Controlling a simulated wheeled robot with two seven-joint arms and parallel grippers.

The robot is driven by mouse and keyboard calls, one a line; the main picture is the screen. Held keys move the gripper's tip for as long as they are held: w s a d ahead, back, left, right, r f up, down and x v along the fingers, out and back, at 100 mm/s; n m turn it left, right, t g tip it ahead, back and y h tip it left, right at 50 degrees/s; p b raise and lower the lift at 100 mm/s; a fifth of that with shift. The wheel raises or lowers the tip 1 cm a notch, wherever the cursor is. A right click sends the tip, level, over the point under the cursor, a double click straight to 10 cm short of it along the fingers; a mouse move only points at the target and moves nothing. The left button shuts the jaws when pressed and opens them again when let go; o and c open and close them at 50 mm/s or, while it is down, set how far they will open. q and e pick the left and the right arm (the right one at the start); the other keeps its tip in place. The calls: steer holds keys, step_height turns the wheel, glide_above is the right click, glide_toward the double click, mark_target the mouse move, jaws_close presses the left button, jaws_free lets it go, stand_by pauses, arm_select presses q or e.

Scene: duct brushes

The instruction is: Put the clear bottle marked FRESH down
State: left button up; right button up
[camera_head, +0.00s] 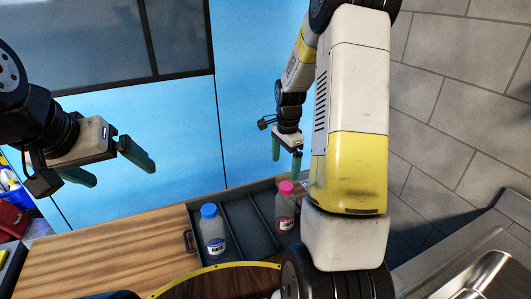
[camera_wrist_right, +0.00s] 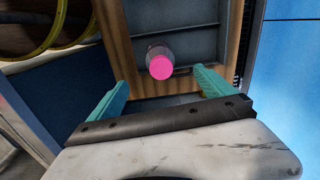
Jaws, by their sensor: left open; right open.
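Two capped bottles stand upright in a dark divided tray (camera_head: 236,203) on the wooden counter. A clear bottle with a blue cap (camera_head: 213,232) is in the left compartment. A bottle with a pink cap (camera_head: 285,210) is in the right compartment; its cap also shows in the right wrist view (camera_wrist_right: 160,67). Both have labels too small to read, so I cannot tell which says FRESH. My right gripper (camera_head: 287,158) is open and empty above the pink-capped bottle, apart from it. My left gripper (camera_head: 118,172) is open and empty, up at the left, away from the tray.
The tray's middle compartment is empty. The wooden counter (camera_head: 110,258) is clear left of the tray. A round yellow-rimmed brown thing (camera_head: 225,283) lies in front. A metal sink (camera_head: 475,280) is at the right. A red object (camera_head: 12,220) is at the far left.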

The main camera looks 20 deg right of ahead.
steer(key=s+a+r+n+t, duration=0.1)
steer(key=s+a+r+n, duration=0.25)
steer(key=r, duration=0.35)
steer(key=s+a+r+n+t, duration=0.25)
steer(key=s+r, duration=0.25)
steer(key=r, duration=0.3)
steer(key=s+a+r+n+t+y, duration=0.1)
steer(key=s+a+r+n, duration=0.2)
steer(key=s+n, duration=0.2)
steer(key=s+a+r+n+t+y, duration=0.1)
steer(key=s+a+r+n, duration=0.2)
steer(key=s, duration=0.6)
steer(key=shift+r+n, duration=0.35)
steer(key=shift+n, duration=0.65)
